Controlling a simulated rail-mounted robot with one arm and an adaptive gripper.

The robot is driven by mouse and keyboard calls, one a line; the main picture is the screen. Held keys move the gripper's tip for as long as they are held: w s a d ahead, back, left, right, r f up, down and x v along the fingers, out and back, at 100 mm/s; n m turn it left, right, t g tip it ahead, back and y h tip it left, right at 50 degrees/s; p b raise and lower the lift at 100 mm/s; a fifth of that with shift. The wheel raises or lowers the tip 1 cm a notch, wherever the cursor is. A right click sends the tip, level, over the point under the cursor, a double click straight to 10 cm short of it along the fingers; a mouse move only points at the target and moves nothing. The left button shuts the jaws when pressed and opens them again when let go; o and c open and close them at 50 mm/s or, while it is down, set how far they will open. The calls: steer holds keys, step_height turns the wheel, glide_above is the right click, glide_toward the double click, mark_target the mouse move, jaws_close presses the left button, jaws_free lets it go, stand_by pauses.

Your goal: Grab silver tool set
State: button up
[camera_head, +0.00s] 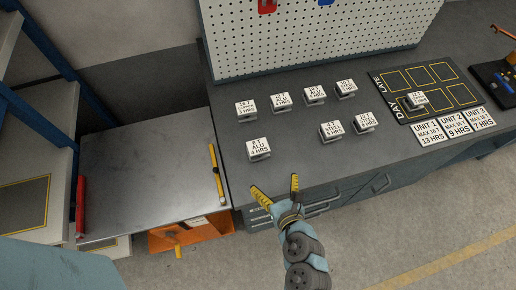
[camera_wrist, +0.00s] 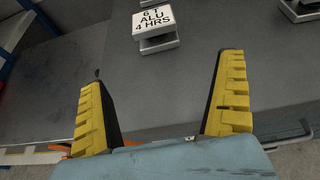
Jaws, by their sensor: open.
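I cannot identify a thing that is clearly a silver tool set. Several small grey metal blocks with white printed tops stand on the dark workbench. The nearest, marked ALU 4 HRS (camera_head: 257,149), stands near the bench's left front; it also shows at the top of the wrist view (camera_wrist: 153,20). My gripper (camera_head: 275,185), with yellow ridged fingers, is open and empty over the bench's front edge, on the near side of that block and apart from it. In the wrist view nothing lies between the fingers (camera_wrist: 163,75).
More blocks stand in a back row (camera_head: 314,96) and at front right (camera_head: 330,130). A black yellow-lined board (camera_head: 383,86) holds one block (camera_head: 416,100). A white pegboard (camera_head: 310,35) rises behind. Left is a lower grey metal table (camera_head: 140,175) with a yellow bar and red bar (camera_head: 80,207).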

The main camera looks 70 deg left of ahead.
mark_target(260, 156)
steer(key=shift+b+x, duration=0.3)
steer(key=shift+x, duration=4.8)
steer(key=shift+s+a+f, duration=0.1)
steer(key=shift+a+f, duration=0.05)
steer(key=shift+a, duration=0.8)
steer(key=shift+s+a+f, duration=0.1)
steer(key=shift+s+a, duration=0.05)
steer(key=shift+a, duration=0.75)
steer(key=shift+x, duration=0.8)
steer(key=shift+w+f, duration=0.1)
steer(key=shift+d, duration=0.1)
steer(key=c, duration=1.2)
